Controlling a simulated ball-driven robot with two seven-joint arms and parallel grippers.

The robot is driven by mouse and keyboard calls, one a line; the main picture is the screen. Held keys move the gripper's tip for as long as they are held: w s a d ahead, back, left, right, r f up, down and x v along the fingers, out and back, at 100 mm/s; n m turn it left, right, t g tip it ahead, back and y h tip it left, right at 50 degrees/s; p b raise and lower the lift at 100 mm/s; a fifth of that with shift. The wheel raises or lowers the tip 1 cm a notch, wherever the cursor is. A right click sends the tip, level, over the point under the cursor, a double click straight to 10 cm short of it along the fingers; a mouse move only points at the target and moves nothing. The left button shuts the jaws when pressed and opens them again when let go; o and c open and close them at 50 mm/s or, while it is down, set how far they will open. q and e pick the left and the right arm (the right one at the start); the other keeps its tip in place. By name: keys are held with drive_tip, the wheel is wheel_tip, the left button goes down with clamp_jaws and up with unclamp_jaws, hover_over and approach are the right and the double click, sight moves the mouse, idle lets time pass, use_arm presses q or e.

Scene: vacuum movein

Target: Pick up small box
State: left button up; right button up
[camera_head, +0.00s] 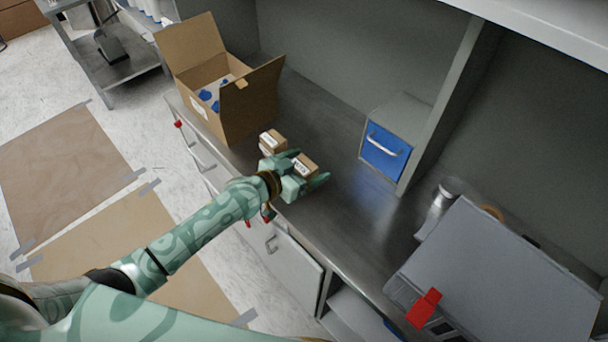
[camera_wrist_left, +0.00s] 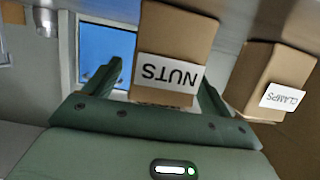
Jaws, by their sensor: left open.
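Two small brown boxes sit on the dark metal counter (camera_head: 345,215). One small box (camera_head: 306,165) is at my left gripper (camera_head: 308,167); in the left wrist view this box, labelled NUTS (camera_wrist_left: 172,45), stands between the two open fingers (camera_wrist_left: 160,90). I cannot tell whether either finger touches it. The other small box (camera_head: 271,141) is just beyond the gripper, nearer the large carton; in the left wrist view it is the box labelled CLAMPS (camera_wrist_left: 272,78), to the right and outside the fingers. My right gripper does not show.
A large open cardboard carton (camera_head: 240,115) with blue items inside stands at the counter's far left. A blue-fronted drawer unit (camera_head: 386,150) stands at the back. A grey machine (camera_head: 500,270) and a metallic cylinder (camera_head: 443,193) are at the right. The counter between is clear.

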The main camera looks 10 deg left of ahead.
use_arm(q)
drive_tip(key=shift+x, duration=0.8)
drive_tip(key=shift+s, duration=0.15)
drive_tip(key=c, duration=1.2)
drive_tip(key=shift+r, duration=0.1)
drive_tip(key=shift+c, duration=0.2)
